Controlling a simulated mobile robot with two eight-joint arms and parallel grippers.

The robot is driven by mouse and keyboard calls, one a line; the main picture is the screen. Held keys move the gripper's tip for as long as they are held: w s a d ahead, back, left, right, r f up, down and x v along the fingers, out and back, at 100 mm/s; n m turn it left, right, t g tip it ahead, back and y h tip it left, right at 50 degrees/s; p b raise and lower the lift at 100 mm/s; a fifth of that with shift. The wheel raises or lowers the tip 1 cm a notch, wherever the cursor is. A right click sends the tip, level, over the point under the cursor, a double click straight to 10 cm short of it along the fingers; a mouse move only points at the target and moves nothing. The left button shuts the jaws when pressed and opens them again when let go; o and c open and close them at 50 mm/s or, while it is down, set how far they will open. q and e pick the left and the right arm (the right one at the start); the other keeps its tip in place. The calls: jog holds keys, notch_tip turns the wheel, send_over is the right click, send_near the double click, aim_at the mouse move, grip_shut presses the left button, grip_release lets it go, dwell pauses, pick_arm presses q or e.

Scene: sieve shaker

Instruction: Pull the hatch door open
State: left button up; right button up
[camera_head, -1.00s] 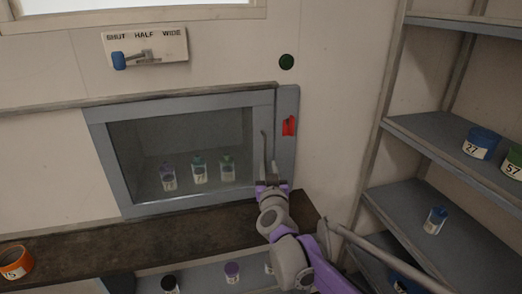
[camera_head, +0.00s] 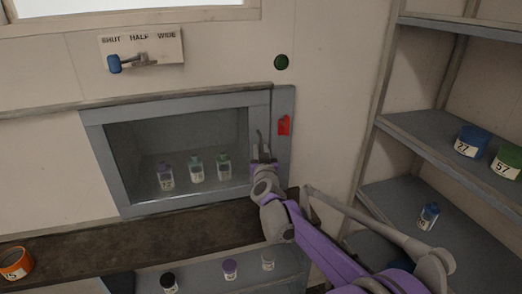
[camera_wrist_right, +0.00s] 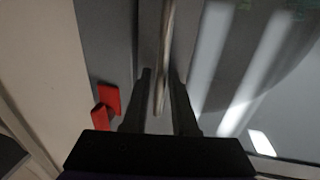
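The hatch door (camera_head: 183,205) is a grey-framed glass panel in the wall, and it looks closed. Several capped bottles show behind its glass. A thin upright handle bar (camera_wrist_right: 165,45) runs along the door's right side. My right gripper (camera_head: 261,150) is at this bar, on the door's right edge. In the right wrist view, my right gripper's fingers (camera_wrist_right: 161,85) are spread, with the bar between them and gaps showing. A red catch (camera_head: 284,125) sits on the grey strip right of the door. My left gripper is not in view.
A blue lever (camera_head: 114,64) on a SHUT/HALF/WIDE plate and a green button (camera_head: 281,62) are above the hatch. A dark ledge (camera_head: 90,240) runs below it, with an orange container (camera_head: 14,262). Shelves (camera_head: 425,140) with blue and green containers stand on the right.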

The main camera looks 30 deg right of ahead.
grip_shut()
dwell(1.2)
